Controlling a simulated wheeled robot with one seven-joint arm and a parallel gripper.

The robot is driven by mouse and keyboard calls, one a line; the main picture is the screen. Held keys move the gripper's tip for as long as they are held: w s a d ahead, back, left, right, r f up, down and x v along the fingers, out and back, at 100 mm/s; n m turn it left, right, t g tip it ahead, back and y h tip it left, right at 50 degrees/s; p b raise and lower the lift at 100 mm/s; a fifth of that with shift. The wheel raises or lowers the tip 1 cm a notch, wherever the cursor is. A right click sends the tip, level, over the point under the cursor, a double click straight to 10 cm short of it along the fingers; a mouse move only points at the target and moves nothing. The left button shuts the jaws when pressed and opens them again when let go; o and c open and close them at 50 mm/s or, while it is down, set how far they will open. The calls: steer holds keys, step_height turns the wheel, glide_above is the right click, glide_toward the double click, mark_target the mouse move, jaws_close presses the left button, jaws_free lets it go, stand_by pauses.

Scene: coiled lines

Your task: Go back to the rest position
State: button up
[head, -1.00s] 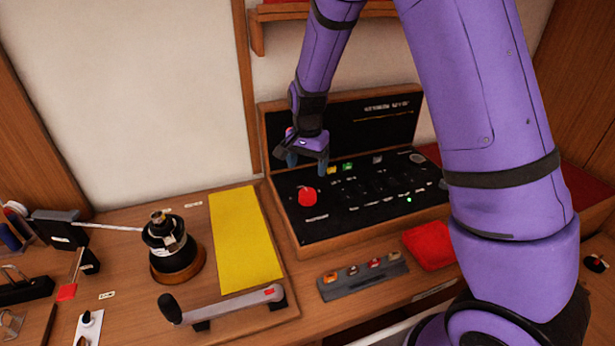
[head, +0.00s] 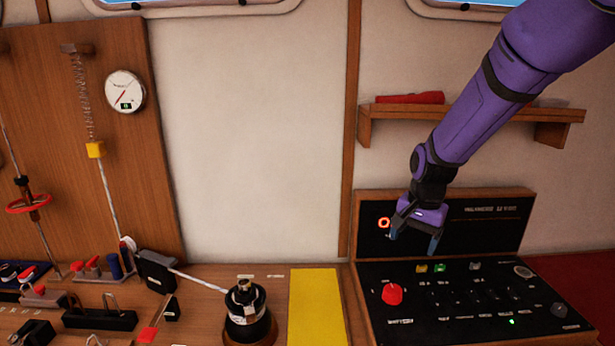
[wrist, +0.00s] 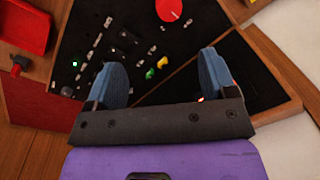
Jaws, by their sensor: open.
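My gripper (head: 413,238) hangs from my purple arm in front of the upright back part of the black panel box (head: 540,207), above its flat control face. In the wrist view my gripper (wrist: 163,85) has its two blue fingers wide apart with nothing between them. A red knob (head: 392,294) stands on the panel, below and left of the gripper, apart from it. It also shows at the top of the wrist view (wrist: 169,9). A red-orange ring light (head: 384,222) glows on the back part, just left of the gripper.
A wall shelf (head: 480,112) with a red item (head: 410,98) is close behind my arm. A black winch (head: 246,310) with a line and a yellow mat (head: 316,305) lie left of the panel. A gauge (head: 125,91) hangs at left. The wall between is bare.

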steer(key=s+d+r+n+t, duration=0.1)
steer(key=s+d+r+n, duration=0.1)
steer(key=s+r, duration=0.3)
steer(key=s+d+r+n+t, duration=0.1)
steer(key=s+r, duration=0.5)
steer(key=s, duration=0.7)
steer(key=s+d+r+n+t, duration=0.2)
steer(key=s+r+n, duration=0.2)
steer(key=s, duration=0.5)
step_height(320, 180, up, 2)
steer(key=shift+s+d+r+n+h, duration=0.25)
steer(key=shift+s+d+n+h, duration=0.05)
